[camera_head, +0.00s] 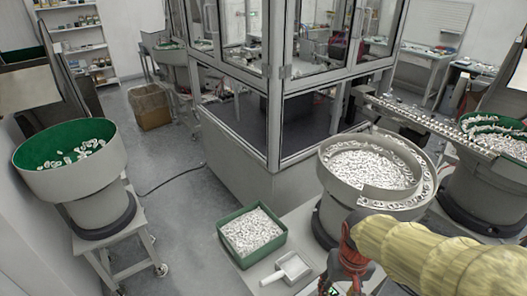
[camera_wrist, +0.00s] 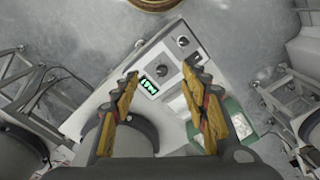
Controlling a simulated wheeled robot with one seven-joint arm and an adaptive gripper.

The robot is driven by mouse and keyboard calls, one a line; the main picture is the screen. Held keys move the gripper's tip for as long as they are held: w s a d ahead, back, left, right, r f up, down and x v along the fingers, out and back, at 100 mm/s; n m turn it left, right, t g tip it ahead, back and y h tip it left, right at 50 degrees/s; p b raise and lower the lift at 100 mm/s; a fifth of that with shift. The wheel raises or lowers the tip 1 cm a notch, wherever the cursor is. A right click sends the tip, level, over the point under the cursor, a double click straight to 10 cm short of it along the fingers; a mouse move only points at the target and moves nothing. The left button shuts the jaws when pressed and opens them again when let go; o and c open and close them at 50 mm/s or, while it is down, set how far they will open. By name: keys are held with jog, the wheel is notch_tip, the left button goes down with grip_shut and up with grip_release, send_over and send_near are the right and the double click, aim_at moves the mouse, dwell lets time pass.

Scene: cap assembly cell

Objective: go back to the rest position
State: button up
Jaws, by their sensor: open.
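My gripper (camera_wrist: 160,72) is open in the wrist view, with its two yellow and dark fingers spread apart and nothing between them. In the head view my gripper (camera_head: 345,270) is at the bottom, right of the white scoop, at the end of my yellow-sleeved arm. Beyond the fingers in the wrist view is a light control panel (camera_wrist: 168,58) with a green lit display and dark knobs. I cannot tell whether the gripper touches anything.
A green bin (camera_head: 222,246) of white caps and a white scoop (camera_head: 287,269) lie on the table left of my gripper. A bowl feeder (camera_head: 330,193) full of white parts stands just behind it. A glazed enclosure (camera_head: 240,160) is farther back. Open floor (camera_head: 185,215) lies left.

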jog(key=s+r+t, duration=0.2)
jog(key=s+r, duration=0.1)
jog(key=r, duration=0.4)
jog(key=s+r+t, duration=0.2)
jog(key=r+t, duration=0.1)
jog(key=r, duration=0.5)
jog(key=shift+s+r, duration=0.3)
jog(key=shift+s, duration=0.1)
dwell(0.3)
